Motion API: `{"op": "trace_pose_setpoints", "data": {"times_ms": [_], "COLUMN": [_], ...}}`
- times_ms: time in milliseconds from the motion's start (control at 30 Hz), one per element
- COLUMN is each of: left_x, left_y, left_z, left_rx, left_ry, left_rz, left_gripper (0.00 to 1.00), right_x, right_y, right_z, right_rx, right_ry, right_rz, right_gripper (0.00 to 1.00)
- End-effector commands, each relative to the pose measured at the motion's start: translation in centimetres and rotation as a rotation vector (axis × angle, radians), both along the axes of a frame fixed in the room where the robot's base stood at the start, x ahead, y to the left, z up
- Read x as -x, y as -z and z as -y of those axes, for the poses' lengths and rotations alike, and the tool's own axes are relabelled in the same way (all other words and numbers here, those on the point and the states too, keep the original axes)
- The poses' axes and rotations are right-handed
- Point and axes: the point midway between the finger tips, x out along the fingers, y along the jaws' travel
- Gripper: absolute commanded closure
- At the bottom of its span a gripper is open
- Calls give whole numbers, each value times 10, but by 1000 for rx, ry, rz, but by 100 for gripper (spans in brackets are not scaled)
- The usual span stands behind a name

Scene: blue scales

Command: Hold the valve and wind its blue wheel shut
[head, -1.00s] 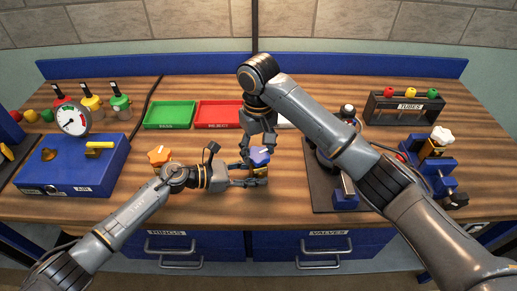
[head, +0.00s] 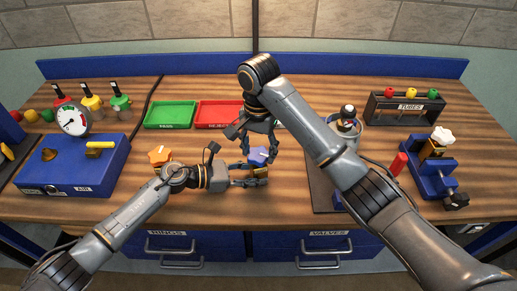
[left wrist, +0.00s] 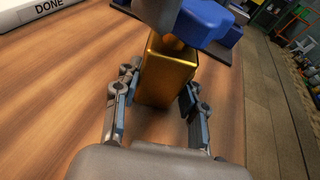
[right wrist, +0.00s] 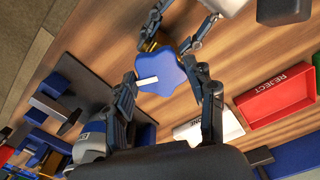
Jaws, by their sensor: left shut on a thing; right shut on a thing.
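The valve has a brass body and a lobed blue wheel (head: 259,156). In the head view it stands upright on the front middle of the wooden bench. My left gripper (head: 258,175) comes in level from the left and is shut on the brass body (left wrist: 168,75), which shows between its fingers in the left wrist view. My right gripper (head: 260,148) reaches down from above and is shut on the blue wheel, with a finger on either side. In the right wrist view the wheel (right wrist: 172,80) carries a white mark pointing to the left. Much of the body is hidden by the grippers.
An orange wheel (head: 160,155) stands close behind my left wrist. Green (head: 171,114) and red (head: 213,110) trays lie behind. A blue gauge box (head: 70,168) stands at left. A dark mat (head: 323,195) and a blue vise (head: 436,178) are at right.

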Motion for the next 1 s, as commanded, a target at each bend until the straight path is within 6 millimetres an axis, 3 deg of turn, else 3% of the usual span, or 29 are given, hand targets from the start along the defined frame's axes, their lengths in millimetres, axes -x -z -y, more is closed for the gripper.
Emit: {"op": "trace_pose_setpoints", "data": {"times_ms": [600, 1000], "left_x": [4, 3], "left_y": [2, 2], "left_z": [2, 2], "left_rx": [0, 0], "left_ry": [9, 9], "left_rz": [-5, -6], "left_gripper": [76, 76], "right_x": [-3, -3], "right_y": [0, 0], "right_z": [3, 3], "right_rx": [3, 4], "right_ry": [584, 839], "right_rz": [7, 8], "right_gripper": [76, 76]}}
